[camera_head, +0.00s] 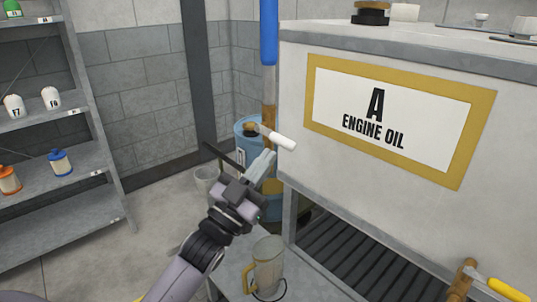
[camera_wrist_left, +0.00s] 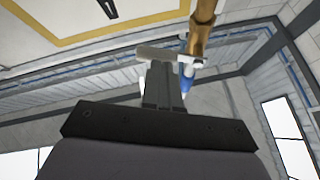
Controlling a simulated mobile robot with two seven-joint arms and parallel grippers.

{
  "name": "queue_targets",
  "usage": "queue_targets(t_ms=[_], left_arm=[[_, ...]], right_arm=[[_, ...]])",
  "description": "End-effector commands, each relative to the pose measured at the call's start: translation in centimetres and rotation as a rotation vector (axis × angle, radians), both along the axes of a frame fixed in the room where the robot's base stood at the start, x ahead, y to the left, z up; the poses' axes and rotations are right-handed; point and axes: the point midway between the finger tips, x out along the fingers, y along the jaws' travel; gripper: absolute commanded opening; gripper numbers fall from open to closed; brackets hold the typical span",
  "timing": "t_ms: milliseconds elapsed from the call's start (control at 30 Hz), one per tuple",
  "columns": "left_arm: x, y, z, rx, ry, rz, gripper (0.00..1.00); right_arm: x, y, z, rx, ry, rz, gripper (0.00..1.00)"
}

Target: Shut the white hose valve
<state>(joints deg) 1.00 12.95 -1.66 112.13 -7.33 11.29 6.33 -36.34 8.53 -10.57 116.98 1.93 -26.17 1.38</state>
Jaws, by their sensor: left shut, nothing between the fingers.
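The white hose valve has a white-gripped lever (camera_head: 277,137) that sticks out to the right and slightly down from a brass fitting (camera_head: 269,113). A blue hose (camera_head: 269,32) runs up above the fitting. My left gripper (camera_head: 264,161) is shut and empty, just below the lever in the head view. In the left wrist view the lever (camera_wrist_left: 152,52) crosses just beyond the shut fingertips (camera_wrist_left: 162,68), with the brass pipe (camera_wrist_left: 203,28) to the right. I cannot tell whether the fingers touch the lever. My right gripper is not in view.
The tank labelled "A ENGINE OIL" (camera_head: 396,50) stands close on the right. A second valve with a yellow lever (camera_head: 508,290) is at lower right. A clear jug (camera_head: 267,264) stands below my arm. A blue drum (camera_head: 244,127) is behind; shelves (camera_head: 50,122) stand left.

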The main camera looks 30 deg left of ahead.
Motion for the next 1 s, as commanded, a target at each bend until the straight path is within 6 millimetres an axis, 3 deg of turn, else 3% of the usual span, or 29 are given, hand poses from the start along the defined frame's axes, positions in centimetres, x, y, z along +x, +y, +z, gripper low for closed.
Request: queue_targets(t_ms=[200, 600, 1000], left_arm=[[1.2, -0.3, 0.8, -0.001, 0.001, 0.0, 0.0], [1.3, -0.3, 0.8, -0.001, 0.001, 0.0, 0.0], [1.3, -1.0, 2.5, -0.1, 0.005, 0.001, 0.0]], right_arm=[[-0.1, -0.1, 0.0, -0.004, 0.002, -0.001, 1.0], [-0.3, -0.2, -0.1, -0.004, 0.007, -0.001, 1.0], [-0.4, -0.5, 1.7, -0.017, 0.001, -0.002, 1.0]])
